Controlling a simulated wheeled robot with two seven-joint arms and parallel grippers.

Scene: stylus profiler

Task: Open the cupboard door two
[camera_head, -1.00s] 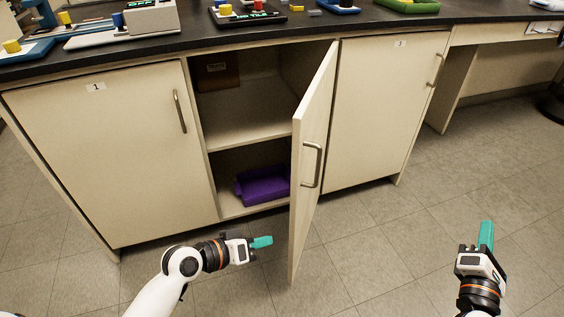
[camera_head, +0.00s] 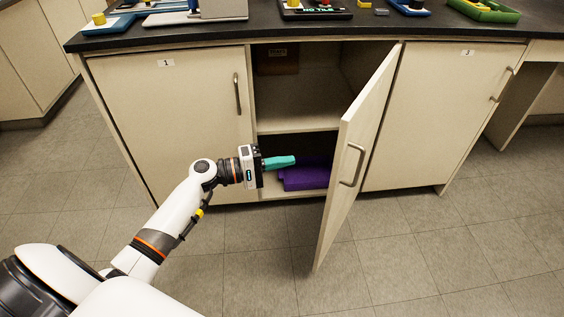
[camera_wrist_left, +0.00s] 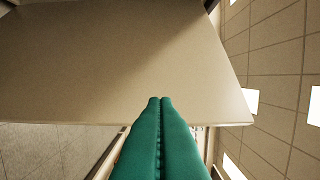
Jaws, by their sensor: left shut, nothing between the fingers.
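Cupboard door two (camera_head: 358,150) stands swung open between door one and door three, its handle (camera_head: 352,165) on the right-hand outer face. The open cupboard shows a shelf (camera_head: 297,118) and a purple tray (camera_head: 305,178) at the bottom. My left gripper (camera_head: 292,161) is shut and empty in front of the opening, on the inner side of the door and left of it. In the left wrist view its green fingers (camera_wrist_left: 160,135) are together, pointing at a broad beige panel (camera_wrist_left: 130,60) that looks like the door's inner face. Contact cannot be told. My right gripper is not in view.
Closed door one (camera_head: 175,120) is at left and closed door three (camera_head: 440,115) at right. A dark worktop (camera_head: 400,28) with trays and instruments runs above. The tiled floor (camera_head: 420,265) in front is clear.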

